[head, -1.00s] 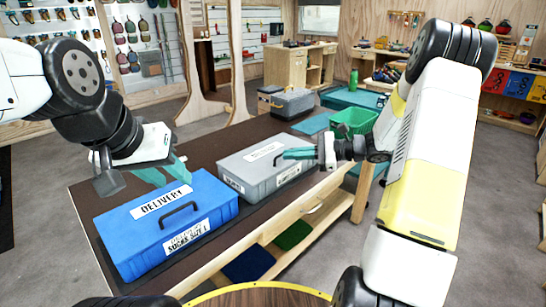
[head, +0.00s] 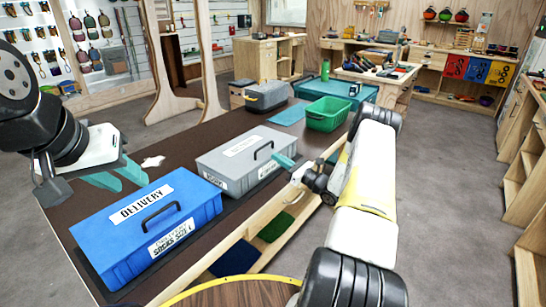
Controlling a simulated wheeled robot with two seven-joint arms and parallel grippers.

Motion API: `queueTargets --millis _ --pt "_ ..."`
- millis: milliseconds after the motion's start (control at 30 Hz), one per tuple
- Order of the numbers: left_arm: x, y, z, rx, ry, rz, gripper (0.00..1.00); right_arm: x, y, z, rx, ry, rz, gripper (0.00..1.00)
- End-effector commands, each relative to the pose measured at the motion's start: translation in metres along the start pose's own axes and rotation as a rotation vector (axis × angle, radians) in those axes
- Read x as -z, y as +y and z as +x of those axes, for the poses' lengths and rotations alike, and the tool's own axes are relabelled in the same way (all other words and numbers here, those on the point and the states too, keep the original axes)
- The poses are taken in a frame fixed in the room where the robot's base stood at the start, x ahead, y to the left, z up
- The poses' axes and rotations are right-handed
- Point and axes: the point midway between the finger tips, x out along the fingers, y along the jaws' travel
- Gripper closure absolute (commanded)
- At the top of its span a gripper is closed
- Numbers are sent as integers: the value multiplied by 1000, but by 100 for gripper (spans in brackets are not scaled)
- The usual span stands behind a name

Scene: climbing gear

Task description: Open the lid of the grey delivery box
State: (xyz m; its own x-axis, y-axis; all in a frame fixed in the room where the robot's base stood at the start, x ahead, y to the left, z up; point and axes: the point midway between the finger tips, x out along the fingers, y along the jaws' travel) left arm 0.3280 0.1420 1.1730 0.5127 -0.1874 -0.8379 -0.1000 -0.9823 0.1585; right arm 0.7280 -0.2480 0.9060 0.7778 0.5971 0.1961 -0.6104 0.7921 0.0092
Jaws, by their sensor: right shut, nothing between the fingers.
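The grey delivery box (head: 222,173) stands on the dark table top behind the blue box. Its lid is closed, with a white label on top and a dark handle (head: 263,150) at the front edge. My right gripper (head: 284,161) is shut and empty, with its teal fingertips just right of the handle at the box's front side. I cannot tell whether they touch the box. My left gripper (head: 120,178) is open and empty, with its teal fingers apart above the back left of the blue box.
The blue delivery box (head: 130,247) is closed, left of the grey box. A darker grey case (head: 266,96), a blue mat (head: 287,115) and a green basket (head: 328,114) lie farther along the table. A lower shelf (head: 255,243) runs below the table's front. Floor to the right is open.

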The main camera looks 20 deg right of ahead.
Motion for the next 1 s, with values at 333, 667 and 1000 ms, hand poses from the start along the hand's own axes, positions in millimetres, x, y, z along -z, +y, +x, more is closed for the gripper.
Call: queueTargets --millis 333,667,1000 --pt "0 0 0 0 0 0 64 0 0 37 -1 1 0 100" --pt "0 0 0 0 0 0 64 0 0 39 0 1 0 100" --pt "0 0 0 0 0 0 64 -12 0 43 0 52 -2 100"
